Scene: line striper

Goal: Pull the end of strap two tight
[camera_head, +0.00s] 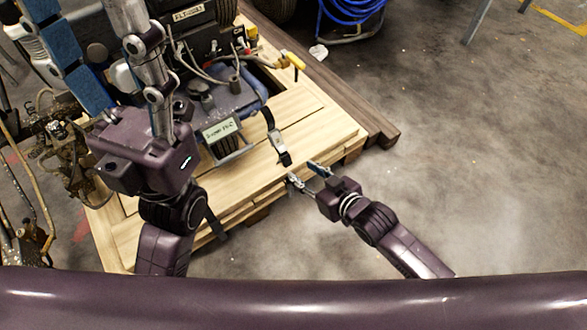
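A black strap (268,117) with a grey buckle (277,139) comes down from the blue part of the striper (238,97) onto the wooden pallet. Its dark end (286,159) lies near the pallet's front edge. My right gripper (302,173) is open just below and right of that end, its fingers pointing toward the pallet. Nothing shows between its fingers, and I cannot tell whether they touch the strap.
The light wooden pallet (310,125) has a darker beam (340,85) along its right side. Another dark strap (215,226) hangs at its front edge. Cluttered machinery (60,140) stands at left. A blue hose coil (350,10) lies at the top. The concrete floor at right is clear.

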